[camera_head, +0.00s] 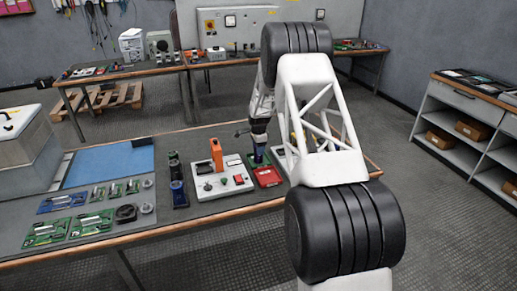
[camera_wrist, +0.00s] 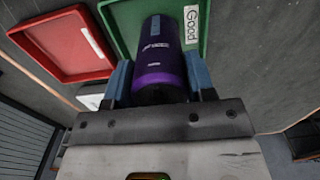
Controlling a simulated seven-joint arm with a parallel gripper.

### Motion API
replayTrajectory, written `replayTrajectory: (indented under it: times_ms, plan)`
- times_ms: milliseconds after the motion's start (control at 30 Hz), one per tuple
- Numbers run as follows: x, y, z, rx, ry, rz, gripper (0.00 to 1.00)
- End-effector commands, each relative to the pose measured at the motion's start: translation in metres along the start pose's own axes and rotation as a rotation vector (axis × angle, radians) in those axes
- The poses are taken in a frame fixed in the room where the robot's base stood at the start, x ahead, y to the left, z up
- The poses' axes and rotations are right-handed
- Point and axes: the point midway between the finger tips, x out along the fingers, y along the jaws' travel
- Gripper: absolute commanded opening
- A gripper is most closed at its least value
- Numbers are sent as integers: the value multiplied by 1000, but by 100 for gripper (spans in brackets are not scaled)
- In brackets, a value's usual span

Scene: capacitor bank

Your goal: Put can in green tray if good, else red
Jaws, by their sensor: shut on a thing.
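A purple can (camera_wrist: 160,62) with a dark bluish top section is held between the two blue fingers of my gripper (camera_wrist: 158,68) in the wrist view. My gripper (camera_head: 259,139) is shut on it. The green tray (camera_wrist: 126,32), with a white label reading "Good", lies behind the can, and the can overlaps its inside. I cannot tell whether the can touches the tray floor. The red tray (camera_wrist: 65,46) lies to the left with a pale label, and looks empty. In the head view the can (camera_head: 259,153) is just behind the red tray (camera_head: 267,176).
A white test panel (camera_head: 222,181) with an orange block on it stands left of the trays. Dark cylindrical cans (camera_head: 178,186) stand in a row farther left. Small green boards (camera_head: 90,221) lie at the table's left front. My arm hides the table's right part.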

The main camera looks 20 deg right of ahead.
Motion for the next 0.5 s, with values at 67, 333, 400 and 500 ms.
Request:
replayTrajectory:
  times_ms: [67,333,400,500]
  plan:
    - [2,0,0,0,0,0,18]
    - [2,0,0,0,0,0,75]
    - [2,0,0,0,0,0,75]
    - [2,0,0,0,0,0,75]
